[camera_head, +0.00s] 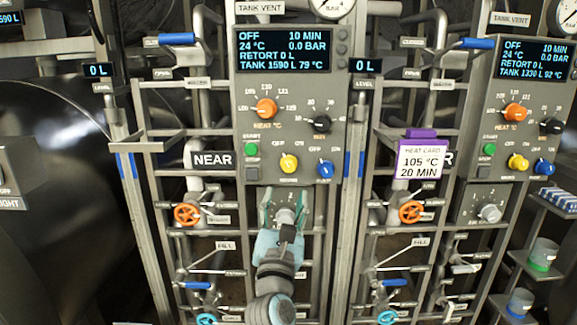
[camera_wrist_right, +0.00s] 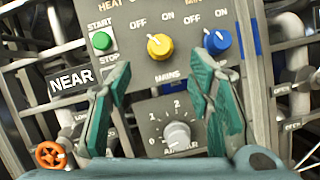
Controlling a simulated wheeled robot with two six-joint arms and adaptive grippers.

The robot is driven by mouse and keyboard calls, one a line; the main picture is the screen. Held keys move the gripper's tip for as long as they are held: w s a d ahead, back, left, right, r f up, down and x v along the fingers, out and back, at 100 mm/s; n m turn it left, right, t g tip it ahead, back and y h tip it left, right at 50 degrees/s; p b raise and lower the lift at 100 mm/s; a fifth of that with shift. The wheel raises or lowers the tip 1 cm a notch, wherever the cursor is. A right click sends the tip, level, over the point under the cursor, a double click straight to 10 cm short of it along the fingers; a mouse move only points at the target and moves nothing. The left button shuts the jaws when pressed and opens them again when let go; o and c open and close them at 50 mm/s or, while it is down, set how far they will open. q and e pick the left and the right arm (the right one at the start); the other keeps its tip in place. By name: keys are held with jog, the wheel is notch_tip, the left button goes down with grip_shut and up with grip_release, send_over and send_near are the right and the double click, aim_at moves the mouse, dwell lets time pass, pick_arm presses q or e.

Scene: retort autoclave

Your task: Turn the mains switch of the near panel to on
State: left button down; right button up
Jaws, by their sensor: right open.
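The near panel (camera_head: 240,130) carries the label NEAR and its display reads OFF. Its mains switch is the yellow knob (camera_wrist_right: 160,47), with MAINS printed below and OFF and ON above. Its pale mark appears to point up-left, toward OFF. The yellow knob also shows in the head view (camera_head: 289,164). My right gripper (camera_head: 285,197) is open and empty in front of the panel, just below the yellow knob. In the right wrist view its fingers (camera_wrist_right: 160,74) stand apart, either side of the space below the knob. My left gripper is not in view.
A blue knob (camera_wrist_right: 217,41) sits right of the yellow one, and a green start button (camera_wrist_right: 102,41) left. A grey dial (camera_wrist_right: 177,134) lies below, between the fingers. A second panel (camera_head: 475,130) and a purple-topped heat card (camera_head: 422,160) are at the right.

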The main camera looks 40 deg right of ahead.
aim_at(289, 169)
jog(key=x, duration=1)
jog(key=shift+p, duration=0.3)
jog(key=shift+f, duration=0.1)
grip_shut()
